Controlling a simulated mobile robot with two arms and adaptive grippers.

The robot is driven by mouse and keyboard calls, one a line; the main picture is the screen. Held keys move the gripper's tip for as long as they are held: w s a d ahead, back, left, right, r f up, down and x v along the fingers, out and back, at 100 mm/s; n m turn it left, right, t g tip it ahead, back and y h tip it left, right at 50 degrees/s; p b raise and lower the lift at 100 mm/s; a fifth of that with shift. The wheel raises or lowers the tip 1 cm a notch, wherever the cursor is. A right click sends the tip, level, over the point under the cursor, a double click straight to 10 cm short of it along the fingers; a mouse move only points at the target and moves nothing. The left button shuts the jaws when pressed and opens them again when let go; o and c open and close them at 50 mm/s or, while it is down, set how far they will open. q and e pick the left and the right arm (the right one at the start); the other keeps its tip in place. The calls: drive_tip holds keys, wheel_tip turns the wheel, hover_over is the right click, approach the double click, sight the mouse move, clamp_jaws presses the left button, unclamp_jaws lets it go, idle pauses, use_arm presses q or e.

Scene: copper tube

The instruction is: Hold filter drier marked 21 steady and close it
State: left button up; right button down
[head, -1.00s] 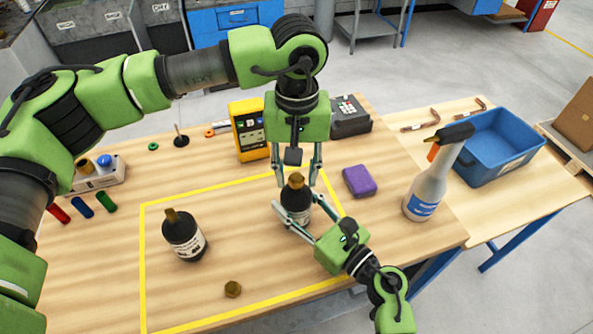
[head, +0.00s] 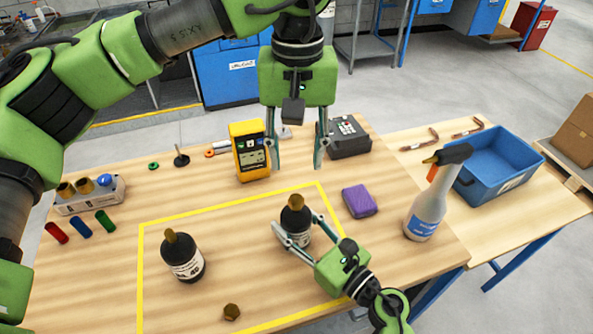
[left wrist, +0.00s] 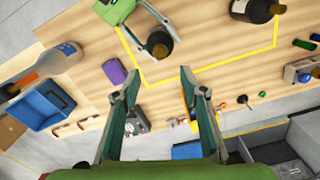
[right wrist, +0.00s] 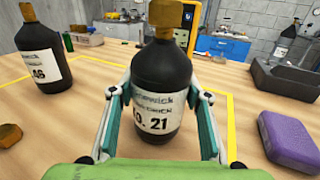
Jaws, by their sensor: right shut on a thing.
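The filter drier marked 21 (head: 296,228), a dark bottle with a white label, stands upright on the table inside the yellow outline. A brass fitting (head: 296,201) sits on its top; in the right wrist view the top of it is cut off. My right gripper (head: 297,231) is shut around the drier's body, one finger on each side, as the right wrist view (right wrist: 162,95) shows. My left gripper (head: 297,162) is open and empty, above and behind the drier, pointing down. In the left wrist view its fingers (left wrist: 158,80) are apart with only table between them.
A second drier (head: 183,257) stands at the left, with a loose brass cap (head: 232,312) near the front. A purple block (head: 360,201), spray bottle (head: 428,205) and blue bin (head: 500,165) are at the right. A yellow meter (head: 250,150) and black box (head: 347,138) stand behind.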

drive_tip(key=shift+f, duration=0.1)
use_arm(q)
drive_tip(key=shift+r, duration=0.7)
use_arm(e)
drive_tip(key=c, duration=1)
unclamp_jaws()
drive_tip(key=shift+c, duration=0.2)
drive_tip(key=v, duration=1.2)
